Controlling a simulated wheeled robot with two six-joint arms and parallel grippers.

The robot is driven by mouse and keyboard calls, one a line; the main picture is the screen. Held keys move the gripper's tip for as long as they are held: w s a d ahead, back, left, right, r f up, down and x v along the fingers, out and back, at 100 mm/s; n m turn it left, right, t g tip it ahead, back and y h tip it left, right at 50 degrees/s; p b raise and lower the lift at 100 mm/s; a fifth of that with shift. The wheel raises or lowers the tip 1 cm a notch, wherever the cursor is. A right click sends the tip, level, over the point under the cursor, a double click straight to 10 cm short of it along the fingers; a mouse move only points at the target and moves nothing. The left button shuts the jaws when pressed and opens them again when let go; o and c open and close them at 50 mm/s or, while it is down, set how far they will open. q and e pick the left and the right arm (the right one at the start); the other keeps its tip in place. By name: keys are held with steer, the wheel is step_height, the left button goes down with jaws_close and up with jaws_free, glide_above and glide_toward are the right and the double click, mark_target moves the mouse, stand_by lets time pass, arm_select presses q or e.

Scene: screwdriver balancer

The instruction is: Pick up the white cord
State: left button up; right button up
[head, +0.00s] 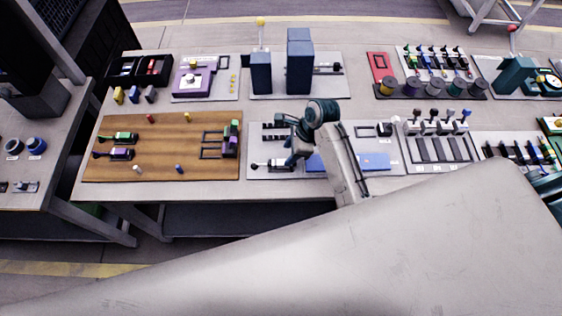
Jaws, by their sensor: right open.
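I cannot pick out the white cord for certain at this size. My right gripper (293,152) is small and dark. It is open over the left part of a grey board (258,142) at the front middle of the table. A white tool with a dark tip (275,164) lies on that board just left of the gripper. The dark wrist and pale forearm hide part of the board. I cannot tell whether the gripper touches anything. My left gripper is not in view.
A wooden board (168,160) with small coloured parts lies to the left. Tall blue blocks (299,65) stand behind. Several coloured spools (411,87) and a rack of dark slots (438,149) stand to the right.

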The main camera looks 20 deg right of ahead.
mark_target(281, 162)
steer(key=p+x, duration=0.2)
steer(key=x, duration=0.3)
steer(key=shift+f, duration=0.1)
steer(key=shift+a+f, duration=0.15)
steer(key=shift+f, duration=0.15)
steer(key=shift+c, duration=0.5)
steer(key=c, duration=0.9)
